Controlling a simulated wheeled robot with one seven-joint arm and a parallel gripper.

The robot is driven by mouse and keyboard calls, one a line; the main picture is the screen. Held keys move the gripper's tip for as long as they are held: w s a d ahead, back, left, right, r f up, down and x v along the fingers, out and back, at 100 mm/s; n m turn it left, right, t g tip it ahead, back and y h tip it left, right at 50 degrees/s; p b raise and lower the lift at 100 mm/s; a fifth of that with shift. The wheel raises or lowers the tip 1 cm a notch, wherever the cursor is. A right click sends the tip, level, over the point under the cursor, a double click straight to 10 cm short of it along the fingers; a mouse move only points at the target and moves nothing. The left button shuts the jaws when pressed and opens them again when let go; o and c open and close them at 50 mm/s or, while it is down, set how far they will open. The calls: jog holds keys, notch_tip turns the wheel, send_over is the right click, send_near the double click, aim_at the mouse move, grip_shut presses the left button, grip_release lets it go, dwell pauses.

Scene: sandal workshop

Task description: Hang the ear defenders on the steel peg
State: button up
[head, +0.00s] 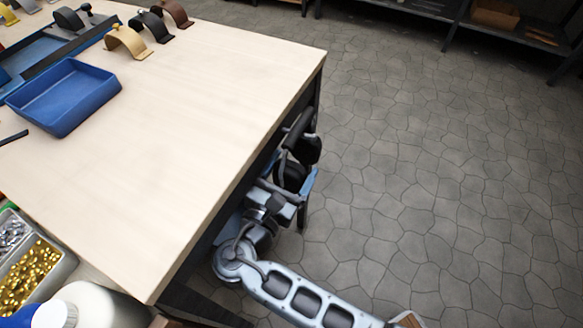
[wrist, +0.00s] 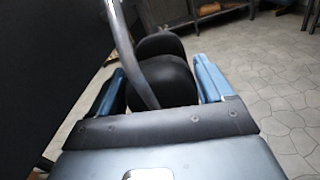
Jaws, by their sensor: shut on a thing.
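The ear defenders (head: 308,149), with black cups and a dark band, are beside the right-hand side of the workbench, below its top. My gripper (head: 297,166) is there too, its blue fingers shut on the ear defenders. In the wrist view the black cups (wrist: 165,82) sit between the two blue fingers of my gripper (wrist: 157,70). A grey curved strip, seemingly the headband (wrist: 127,50), rises in front of the cups toward the upper left. I cannot make out the steel peg in either view.
The pale workbench top (head: 215,105) has its right edge close beside my gripper. A blue tray (head: 65,95) and several curved strap pieces (head: 125,42) lie on it. The stone floor (head: 420,160) to the right is clear. Dark shelving (head: 450,22) stands at the back.

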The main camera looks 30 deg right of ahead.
jog(key=o, duration=1.1)
